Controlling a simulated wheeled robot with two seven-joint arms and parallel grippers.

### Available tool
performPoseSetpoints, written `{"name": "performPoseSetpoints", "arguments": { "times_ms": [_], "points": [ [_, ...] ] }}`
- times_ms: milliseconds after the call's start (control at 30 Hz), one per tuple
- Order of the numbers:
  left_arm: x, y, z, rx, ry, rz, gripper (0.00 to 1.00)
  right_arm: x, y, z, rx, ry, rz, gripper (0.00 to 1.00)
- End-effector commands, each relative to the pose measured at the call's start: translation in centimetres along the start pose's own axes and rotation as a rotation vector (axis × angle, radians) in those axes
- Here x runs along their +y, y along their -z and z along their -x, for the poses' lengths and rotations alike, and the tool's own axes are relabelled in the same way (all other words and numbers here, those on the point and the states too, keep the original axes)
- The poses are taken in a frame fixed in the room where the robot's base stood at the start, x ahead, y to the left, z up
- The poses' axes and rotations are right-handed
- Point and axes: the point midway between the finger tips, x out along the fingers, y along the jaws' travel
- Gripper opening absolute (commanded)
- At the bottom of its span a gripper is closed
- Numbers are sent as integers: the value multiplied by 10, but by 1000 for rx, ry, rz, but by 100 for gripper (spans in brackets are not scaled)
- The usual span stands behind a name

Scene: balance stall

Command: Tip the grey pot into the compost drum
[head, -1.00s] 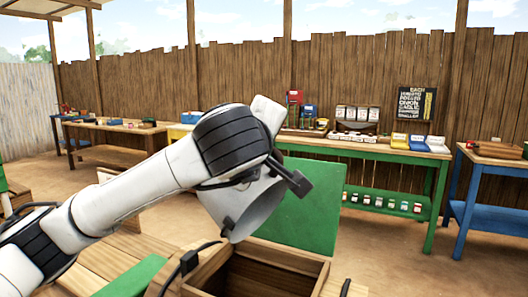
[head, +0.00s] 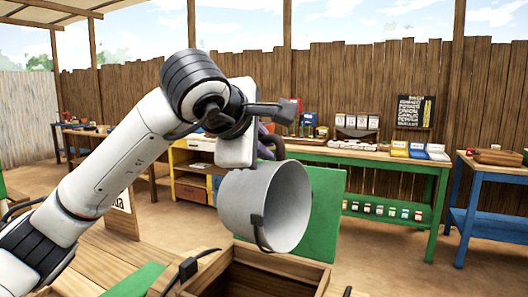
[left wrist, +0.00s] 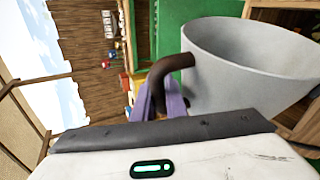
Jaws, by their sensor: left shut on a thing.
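The grey pot (head: 241,207) is tipped on its side above a wooden box, its mouth facing right and partly toward me. The inside that shows looks bare. My left gripper (head: 267,140) is shut on the pot's dark curved handle, above the pot. In the left wrist view the purple fingers (left wrist: 158,102) close around the handle, with the pot (left wrist: 235,75) beside them. The open wooden box (head: 240,278) has a raised green lid (head: 318,215); I cannot tell whether it is the compost drum. My right gripper is not in view.
A green table (head: 390,165) with boxes and packets stands behind, with a blue table (head: 485,185) at the right. A yellow cabinet (head: 190,165) is behind my arm. The ground between the box and the tables is clear.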

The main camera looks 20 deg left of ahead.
Motion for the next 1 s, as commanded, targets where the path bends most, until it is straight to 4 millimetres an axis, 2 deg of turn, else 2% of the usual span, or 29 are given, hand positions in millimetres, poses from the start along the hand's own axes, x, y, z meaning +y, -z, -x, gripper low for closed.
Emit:
{"name": "performPoseSetpoints", "arguments": {
  "times_ms": [33,233,400,500,633,1000],
  "points": [
    [9,2,3,-47,39,112,0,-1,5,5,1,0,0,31],
    [27,1,12,-274,222,598,0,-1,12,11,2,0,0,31],
    [40,-2,19,-482,389,1037,0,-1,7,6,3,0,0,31],
    [46,-4,23,-558,449,1195,0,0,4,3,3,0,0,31],
    [51,-5,26,-588,472,1256,0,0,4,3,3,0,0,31],
    [51,-6,26,-585,470,1250,0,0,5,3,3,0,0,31]
  ]
}}
